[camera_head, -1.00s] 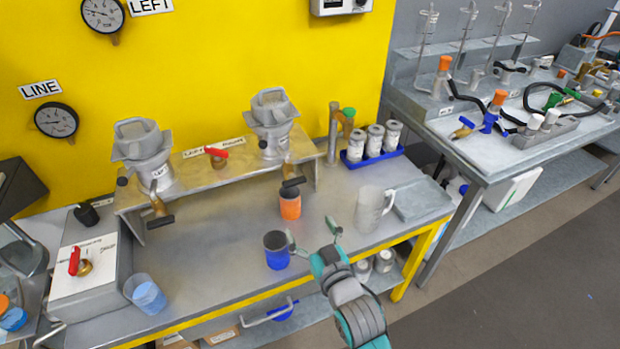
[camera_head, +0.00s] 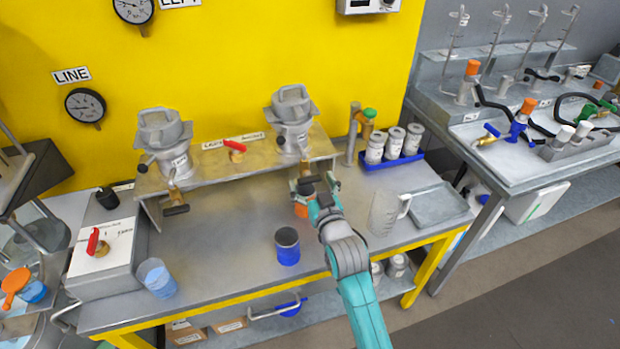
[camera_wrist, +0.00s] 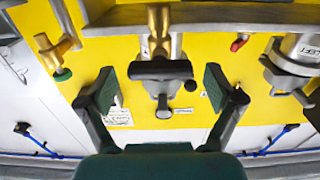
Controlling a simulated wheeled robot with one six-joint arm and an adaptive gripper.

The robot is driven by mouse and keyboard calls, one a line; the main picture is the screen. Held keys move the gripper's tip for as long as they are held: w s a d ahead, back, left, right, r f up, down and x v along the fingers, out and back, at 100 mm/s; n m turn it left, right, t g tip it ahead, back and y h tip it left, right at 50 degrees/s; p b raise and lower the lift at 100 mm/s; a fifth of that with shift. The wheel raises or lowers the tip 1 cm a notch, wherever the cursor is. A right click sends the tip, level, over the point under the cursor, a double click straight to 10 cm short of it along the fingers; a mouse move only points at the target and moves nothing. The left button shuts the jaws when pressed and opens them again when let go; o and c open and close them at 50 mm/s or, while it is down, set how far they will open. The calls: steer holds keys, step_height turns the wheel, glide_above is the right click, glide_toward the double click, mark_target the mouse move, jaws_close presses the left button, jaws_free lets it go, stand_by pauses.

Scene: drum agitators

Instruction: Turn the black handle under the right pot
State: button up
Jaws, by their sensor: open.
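The right pot (camera_head: 292,120) is a grey metal vessel set in the shelf. A brass valve stem (camera_head: 304,168) hangs below it and carries the black handle (camera_head: 310,180). My gripper (camera_head: 314,186) is at the handle, its fingers spread. In the wrist view, the black handle (camera_wrist: 160,68) lies crosswise between the two open fingertips of my gripper (camera_wrist: 159,82), with a visible gap on each side. The orange cup (camera_head: 300,211) stands below and is partly hidden by my gripper.
The left pot (camera_head: 163,140) has its own black handle (camera_head: 176,210). A dark blue cup (camera_head: 287,247) and a clear jug (camera_head: 384,212) stand on the bench nearby. The shelf's right leg (camera_head: 333,170) is close beside my gripper.

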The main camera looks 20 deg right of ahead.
steer(key=shift+w, duration=0.7)
steer(key=c, duration=1.2)
steer(key=shift+o, duration=0.2)
